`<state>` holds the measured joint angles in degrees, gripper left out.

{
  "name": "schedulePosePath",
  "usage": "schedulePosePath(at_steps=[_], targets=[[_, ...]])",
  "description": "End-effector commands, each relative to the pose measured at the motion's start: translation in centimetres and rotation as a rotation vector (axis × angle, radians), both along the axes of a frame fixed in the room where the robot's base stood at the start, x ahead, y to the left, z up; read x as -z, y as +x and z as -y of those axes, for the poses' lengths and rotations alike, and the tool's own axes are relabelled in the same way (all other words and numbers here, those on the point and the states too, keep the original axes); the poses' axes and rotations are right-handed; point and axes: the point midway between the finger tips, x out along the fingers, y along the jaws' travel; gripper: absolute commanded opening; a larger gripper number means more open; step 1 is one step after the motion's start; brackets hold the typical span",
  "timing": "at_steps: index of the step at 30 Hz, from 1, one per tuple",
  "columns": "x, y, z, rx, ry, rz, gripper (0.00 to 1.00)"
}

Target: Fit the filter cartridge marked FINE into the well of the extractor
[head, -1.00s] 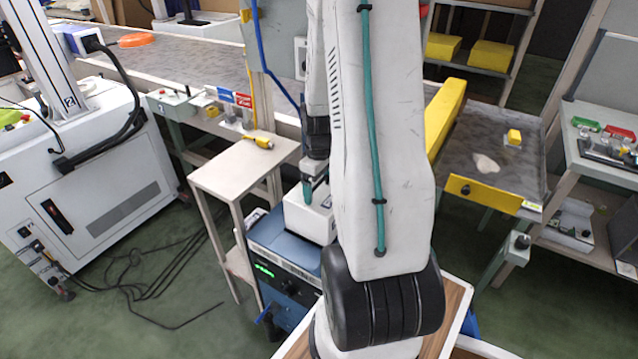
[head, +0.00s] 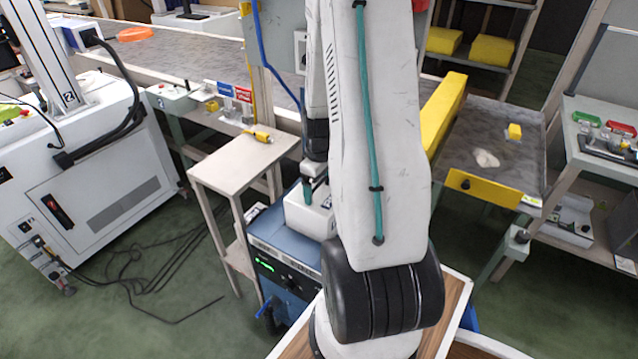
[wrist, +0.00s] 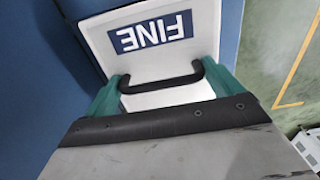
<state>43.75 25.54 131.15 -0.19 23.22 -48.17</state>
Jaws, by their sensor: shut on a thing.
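The filter cartridge (wrist: 190,65) is a white box with a blue FINE label and a black handle. My gripper (wrist: 162,84) is shut on its handle, with one green finger at each side in the wrist view. In the head view the white cartridge (head: 308,213) is at the top of the blue extractor (head: 282,245), under my gripper (head: 313,188). The extractor's blue top also shows around the cartridge in the wrist view (wrist: 35,90). The well is hidden, and I cannot tell how deep the cartridge sits. My arm hides part of the extractor's right side.
A small beige table (head: 235,170) with a yellow tool (head: 258,134) stands left of the extractor. A conveyor (head: 190,55) runs behind. Black cables (head: 150,275) lie on the green floor at left. A yellow-edged bench (head: 500,190) stands at right.

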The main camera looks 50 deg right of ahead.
Motion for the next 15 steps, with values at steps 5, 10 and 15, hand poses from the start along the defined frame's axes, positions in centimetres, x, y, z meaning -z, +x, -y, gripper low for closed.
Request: schedulePosePath(at_steps=[5, 10, 15], targets=[[0.4, 0.0, 0.0, 0.000, -0.001, 0.000, 0.20], [0.8, 0.0, 0.0, 0.000, 0.000, 0.000, 0.20], [1.2, 0.0, 0.0, 0.000, 0.000, 0.000, 0.20]])
